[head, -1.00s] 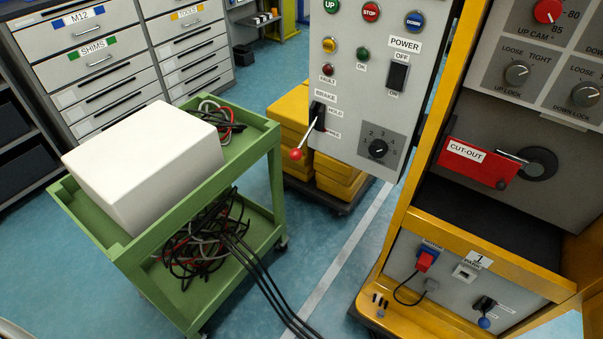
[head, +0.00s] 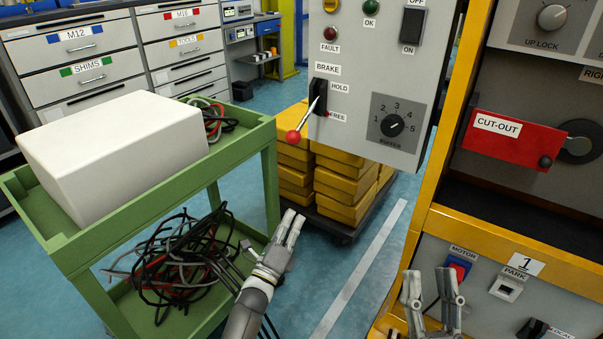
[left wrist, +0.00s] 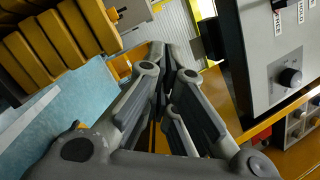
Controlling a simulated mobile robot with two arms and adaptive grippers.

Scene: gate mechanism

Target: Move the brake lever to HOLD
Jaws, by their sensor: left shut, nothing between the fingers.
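The brake lever (head: 311,118) is on the grey control panel in the head view. The rod slants down and left, with the ball lower than the FREE label. My left gripper (head: 295,220) is shut and empty, below the lever and apart from it. In the left wrist view its fingers (left wrist: 168,70) come together; the lever is not clearly visible there. My right gripper (head: 432,275) is at the lower right, fingers spread and empty.
A green cart (head: 95,232) with a white box (head: 115,150) and tangled cables stands left of my left arm. Stacked yellow blocks (head: 345,190) sit behind my left gripper. A yellow-framed cabinet with a red CUT-OUT lever (head: 510,140) stands at the right.

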